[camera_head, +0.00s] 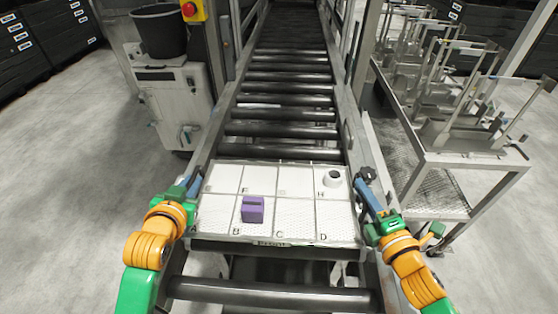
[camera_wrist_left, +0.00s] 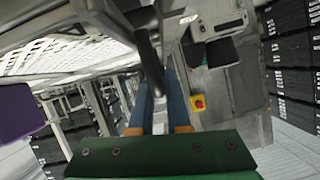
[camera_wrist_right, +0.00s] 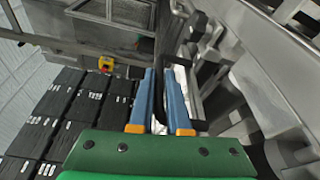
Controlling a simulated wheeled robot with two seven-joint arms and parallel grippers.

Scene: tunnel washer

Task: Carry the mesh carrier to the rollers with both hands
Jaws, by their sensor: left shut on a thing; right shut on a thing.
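The mesh carrier (camera_head: 279,222) is a flat white tray with lettered compartments, at the near end of the roller track. A purple block (camera_head: 253,209) sits in compartment B. A white ring-shaped part with a dark hole (camera_head: 332,179) sits in compartment H. My left gripper (camera_head: 191,186) is shut at the carrier's left side; its blue fingers (camera_wrist_left: 160,98) close on a dark handle. My right gripper (camera_head: 370,194) is shut at the carrier's right side, its blue fingers (camera_wrist_right: 160,98) on the handle there. I cannot tell whether the carrier touches the rollers (camera_head: 285,114) beneath it.
Metal side rails (camera_head: 352,130) flank the rollers, which are clear beyond the carrier. A grey machine cabinet with a black bucket (camera_head: 160,32) stands at left. A metal table with several fixtures (camera_head: 465,158) stands at right. One bare roller (camera_head: 270,294) lies nearer me.

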